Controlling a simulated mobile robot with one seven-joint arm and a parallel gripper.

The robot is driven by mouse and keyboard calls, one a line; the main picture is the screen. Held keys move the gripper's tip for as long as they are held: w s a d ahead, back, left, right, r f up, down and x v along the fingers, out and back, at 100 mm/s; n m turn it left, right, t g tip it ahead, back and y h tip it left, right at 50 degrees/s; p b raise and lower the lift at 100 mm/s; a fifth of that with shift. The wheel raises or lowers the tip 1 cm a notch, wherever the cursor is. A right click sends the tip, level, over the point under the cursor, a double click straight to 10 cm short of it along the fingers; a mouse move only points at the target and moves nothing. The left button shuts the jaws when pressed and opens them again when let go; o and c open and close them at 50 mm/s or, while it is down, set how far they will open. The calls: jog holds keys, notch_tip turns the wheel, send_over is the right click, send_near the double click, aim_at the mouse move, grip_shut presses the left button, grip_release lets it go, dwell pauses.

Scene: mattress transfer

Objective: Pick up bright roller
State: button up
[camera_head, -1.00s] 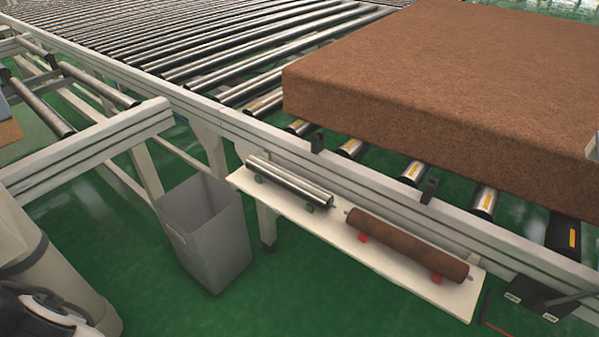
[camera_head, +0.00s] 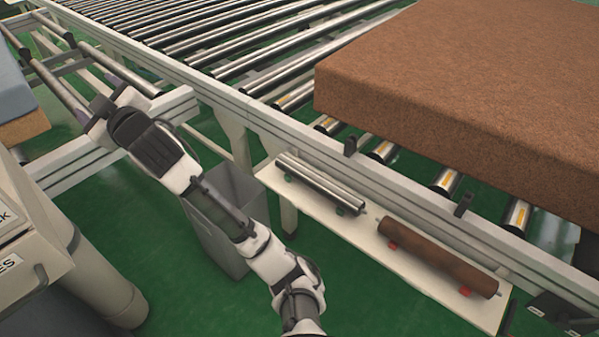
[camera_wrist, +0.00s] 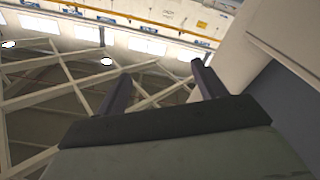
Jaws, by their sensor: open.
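The bright roller (camera_head: 318,181) is a shiny silver cylinder. It lies on green supports at the left part of the white shelf (camera_head: 368,235) in the head view. A brown, dull roller (camera_head: 437,255) lies on red supports at the right part of the same shelf. My gripper (camera_head: 92,108) is at the upper left of the head view, well away from the bright roller. In the wrist view my gripper (camera_wrist: 162,85) shows two dark fingers spread apart with nothing between them. That view faces the ceiling beams and shows no roller.
A grey bin (camera_head: 228,215) stands below and left of the shelf, partly behind my arm. The conveyor frame (camera_head: 395,195) runs along the shelf's back. A large brown mattress (camera_head: 470,85) lies on the conveyor rollers. Green floor (camera_head: 370,305) is clear in front of the shelf.

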jog(key=w+d+f+m+h+p, duration=0.1)
jog(key=w+d+f+h, duration=0.35)
jog(key=w, duration=0.25)
jog(key=m+g+h+p, duration=0.5)
jog(key=g+h, duration=0.4)
jog(key=h, duration=0.3)
send_near(314, 176)
jog(key=shift+h, duration=0.25)
jog(key=f, duration=0.4)
jog(key=shift+s+d+f, duration=0.15)
jog(key=shift+d+f, duration=0.2)
jog(key=shift+w+d+f+p, duration=0.1)
jog(key=shift+w+f+p, duration=0.25)
jog(key=shift+f, duration=0.6)
jog(key=shift+w+a+f+p, duration=0.1)
jog(key=shift+w+f+p, duration=0.25)
jog(key=shift+f, duration=0.65)
jog(key=shift+w+d+f+p, duration=0.15)
jog(key=shift+f+p, duration=0.25)
jog(key=shift+f, duration=0.55)
jog(key=shift+c, duration=0.3)
jog(key=shift+w+r, duration=0.1)
jog(key=c, duration=1.4)
